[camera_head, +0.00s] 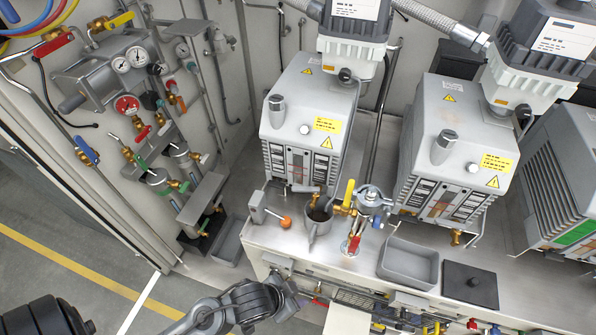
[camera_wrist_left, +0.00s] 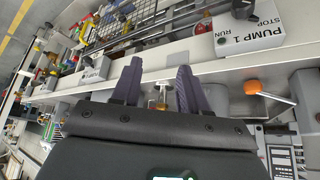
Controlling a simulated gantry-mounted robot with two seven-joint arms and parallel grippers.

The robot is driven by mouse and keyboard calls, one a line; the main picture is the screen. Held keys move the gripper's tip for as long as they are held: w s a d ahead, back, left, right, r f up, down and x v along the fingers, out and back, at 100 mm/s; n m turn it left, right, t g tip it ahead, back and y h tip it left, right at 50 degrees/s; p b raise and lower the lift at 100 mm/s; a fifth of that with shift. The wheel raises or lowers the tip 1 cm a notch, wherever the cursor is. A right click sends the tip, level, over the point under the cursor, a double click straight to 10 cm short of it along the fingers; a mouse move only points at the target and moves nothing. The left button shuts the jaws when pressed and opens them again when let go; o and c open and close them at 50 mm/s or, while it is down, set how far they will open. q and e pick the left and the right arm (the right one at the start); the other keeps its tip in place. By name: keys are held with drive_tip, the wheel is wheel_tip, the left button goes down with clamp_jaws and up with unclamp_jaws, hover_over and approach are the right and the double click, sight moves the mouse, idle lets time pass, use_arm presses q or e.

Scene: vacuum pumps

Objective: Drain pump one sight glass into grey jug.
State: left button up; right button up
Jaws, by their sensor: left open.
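Pump one (camera_head: 305,130) is the leftmost grey pump, standing on the metal bench. A small brass tap (camera_head: 315,197) sticks out at its lower front. The grey jug (camera_head: 317,226) stands on the bench under and in front of that tap. I cannot make out the sight glass or any liquid level. My left gripper (camera_head: 282,292) is at the bench's front edge, below the jug in the head view and apart from it. In the left wrist view its two dark fingers (camera_wrist_left: 157,88) are spread with nothing held; a small brass part shows beyond them. My right gripper is out of view.
An orange-knobbed lever (camera_head: 285,222) stands left of the jug. A yellow-handled valve (camera_head: 349,193) and red-handled fittings (camera_head: 353,243) stand to its right. A PUMP 1 panel (camera_wrist_left: 245,32) shows in the wrist view.

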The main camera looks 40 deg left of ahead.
use_arm(q)
drive_tip(key=w+d+m+h+p, duration=0.2)
drive_tip(key=d, duration=0.2)
drive_tip(key=m+g+p, duration=0.3)
drive_tip(key=m+p, duration=0.2)
drive_tip(key=p, duration=1.1)
approach(295, 188)
drive_tip(key=x, duration=0.7)
drive_tip(key=shift+w+d+f+b, duration=0.1)
drive_tip(key=shift+f+b, duration=0.1)
drive_tip(key=shift+b, duration=0.15)
drive_tip(key=shift+c, duration=0.2)
clamp_jaws()
